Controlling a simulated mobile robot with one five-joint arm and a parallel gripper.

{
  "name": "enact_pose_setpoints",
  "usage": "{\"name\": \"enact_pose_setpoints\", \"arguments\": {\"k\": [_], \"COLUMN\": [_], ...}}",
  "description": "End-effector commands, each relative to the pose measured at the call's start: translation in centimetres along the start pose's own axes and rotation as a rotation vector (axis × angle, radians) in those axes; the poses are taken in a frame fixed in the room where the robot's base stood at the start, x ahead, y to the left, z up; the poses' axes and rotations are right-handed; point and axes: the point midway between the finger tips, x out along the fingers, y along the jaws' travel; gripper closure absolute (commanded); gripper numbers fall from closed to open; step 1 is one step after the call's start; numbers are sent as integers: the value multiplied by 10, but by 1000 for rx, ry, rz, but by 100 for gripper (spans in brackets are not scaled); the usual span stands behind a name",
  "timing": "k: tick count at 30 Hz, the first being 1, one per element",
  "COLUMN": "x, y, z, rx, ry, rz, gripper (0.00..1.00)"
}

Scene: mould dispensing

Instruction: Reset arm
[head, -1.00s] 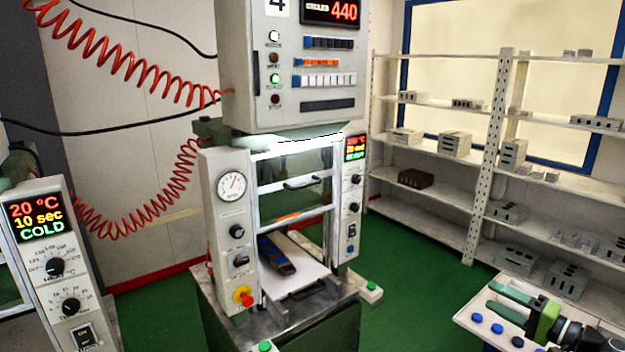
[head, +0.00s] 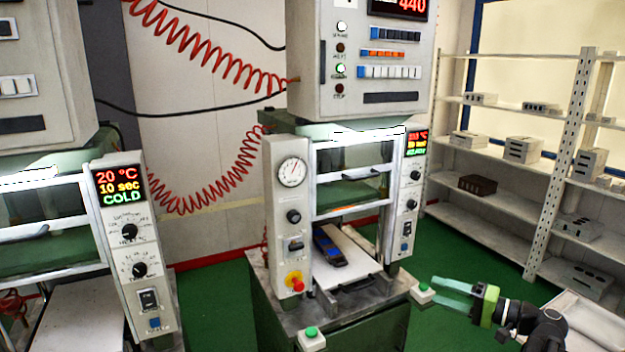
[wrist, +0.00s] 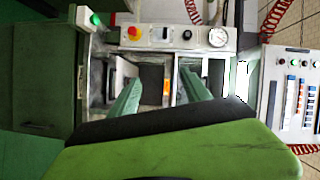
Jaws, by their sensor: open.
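My gripper (head: 452,292) is at the lower right of the head view, with its two green fingers pointing left and apart. It is open and I see nothing between the fingers. In the wrist view the open fingers (wrist: 160,95) point at the front of the press. The press (head: 293,215) stands just left of my gripper in the head view. A dark mould with blue parts (head: 328,246) lies on the white plate (head: 352,270) inside the press.
A second press (head: 125,240) showing 20 °C and COLD stands at the left. Shelves (head: 520,190) with grey blocks and a brown block (head: 478,185) stand at the right. A light table (head: 585,325) is at the lower right. Green floor (head: 460,250) lies between the press and the shelves.

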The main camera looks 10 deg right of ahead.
Motion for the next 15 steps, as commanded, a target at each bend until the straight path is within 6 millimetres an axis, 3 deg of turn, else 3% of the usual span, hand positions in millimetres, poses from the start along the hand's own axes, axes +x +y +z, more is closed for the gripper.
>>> {"name": "enact_pose_setpoints", "arguments": {"k": [1, 6, 12, 15], "x": [38, 144, 239, 268], "y": [7, 27, 62, 82], "z": [20, 93, 206, 262], "rx": [-5, -29, -102, -163], "ry": [-72, -307, -593, -722], "rz": [11, 104, 288, 409], "gripper": [44, 44, 44, 44]}}
